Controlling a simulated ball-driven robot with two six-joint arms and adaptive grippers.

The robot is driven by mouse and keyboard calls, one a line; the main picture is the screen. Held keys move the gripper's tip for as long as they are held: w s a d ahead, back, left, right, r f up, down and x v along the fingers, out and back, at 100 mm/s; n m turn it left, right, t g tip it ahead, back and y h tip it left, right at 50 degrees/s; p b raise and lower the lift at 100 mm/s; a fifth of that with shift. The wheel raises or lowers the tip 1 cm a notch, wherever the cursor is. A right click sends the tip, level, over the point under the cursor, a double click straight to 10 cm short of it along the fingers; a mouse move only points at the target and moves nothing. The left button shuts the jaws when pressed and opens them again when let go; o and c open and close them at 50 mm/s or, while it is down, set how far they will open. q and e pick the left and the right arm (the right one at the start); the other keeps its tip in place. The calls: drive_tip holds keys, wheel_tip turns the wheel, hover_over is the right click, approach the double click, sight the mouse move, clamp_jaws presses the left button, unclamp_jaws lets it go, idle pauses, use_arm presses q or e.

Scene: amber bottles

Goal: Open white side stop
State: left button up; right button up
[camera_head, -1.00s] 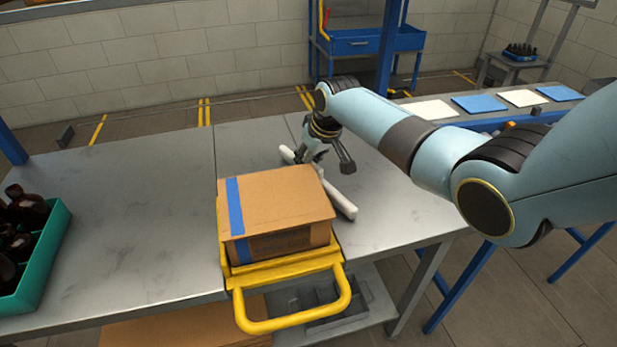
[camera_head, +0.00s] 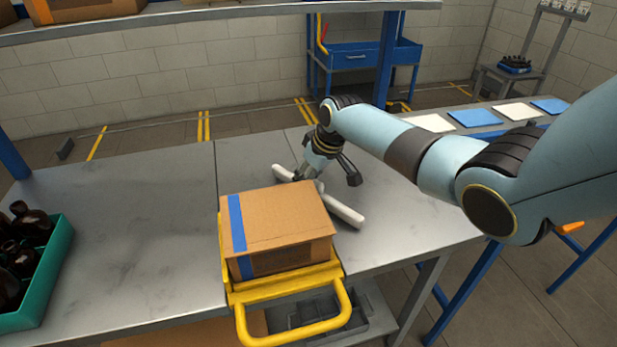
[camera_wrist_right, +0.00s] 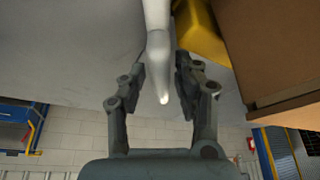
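The white side stop (camera_head: 343,208) is a slim white bar at the right rear of the cardboard box (camera_head: 275,222), slanting across the grey table. Its near end stands out to the right, apart from the box. My right gripper (camera_head: 331,180) is over the bar, behind the box's rear right corner. In the right wrist view the white bar (camera_wrist_right: 158,58) runs between the two fingers of my right gripper (camera_wrist_right: 160,82), with narrow gaps on both sides, so the gripper is open around it. My left gripper is not in view.
A yellow frame with a handle (camera_head: 293,322) holds the box at the table's front edge. A green crate (camera_head: 48,277) of brown bottles stands at the left. The table (camera_head: 140,220) between them is clear. A shelf (camera_head: 200,18) crosses the top.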

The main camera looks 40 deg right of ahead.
sight(323, 194)
drive_tip(key=shift+o, duration=0.6)
drive_tip(key=v, duration=1.2)
